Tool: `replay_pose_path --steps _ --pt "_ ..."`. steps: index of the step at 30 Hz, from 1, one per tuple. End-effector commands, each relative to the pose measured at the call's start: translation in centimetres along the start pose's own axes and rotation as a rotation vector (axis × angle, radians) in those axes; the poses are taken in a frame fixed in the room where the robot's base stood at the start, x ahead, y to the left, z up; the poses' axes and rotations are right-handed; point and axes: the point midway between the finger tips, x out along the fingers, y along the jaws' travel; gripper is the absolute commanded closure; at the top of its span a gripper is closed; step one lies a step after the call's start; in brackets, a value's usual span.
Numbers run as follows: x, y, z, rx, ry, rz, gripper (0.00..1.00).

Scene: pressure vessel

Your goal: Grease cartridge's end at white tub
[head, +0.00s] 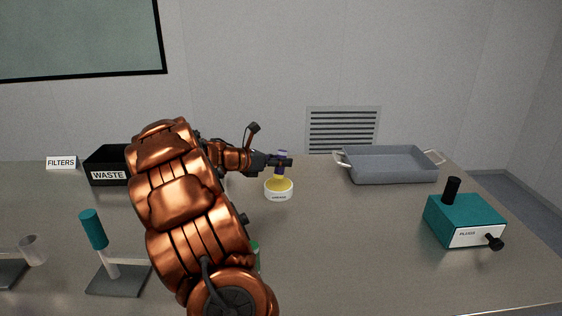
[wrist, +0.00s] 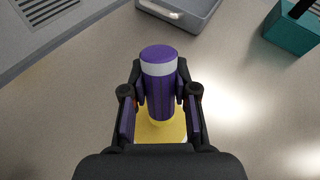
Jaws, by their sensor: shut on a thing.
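A purple cartridge with a white band (wrist: 158,85) stands upright between the fingers of my gripper (wrist: 158,92), which is shut on it. In the head view, my gripper (head: 283,161) holds the cartridge (head: 282,154) over the white tub (head: 278,195). The tub is a small round bowl with a label on its front and yellow grease inside. In the wrist view the yellow grease (wrist: 160,131) shows below the cartridge. The cartridge's lower end is at or just over the grease; I cannot tell if it touches.
A grey tray with handles (head: 388,165) stands at the back right. A teal box with black knobs (head: 465,220) is at the right. A black WASTE bin (head: 106,167), a FILTERS sign (head: 61,163) and a stand with a teal-topped part (head: 93,229) are at the left.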

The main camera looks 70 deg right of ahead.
Motion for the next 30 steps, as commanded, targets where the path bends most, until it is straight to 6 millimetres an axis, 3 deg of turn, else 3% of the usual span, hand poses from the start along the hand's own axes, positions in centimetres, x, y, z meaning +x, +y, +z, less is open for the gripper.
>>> replay_pose_path --steps 22,30 --pt "-1.5 -0.9 4.8 0.0 0.0 0.0 1.0" --pt "-1.6 -0.9 5.0 0.0 0.0 0.0 1.0"
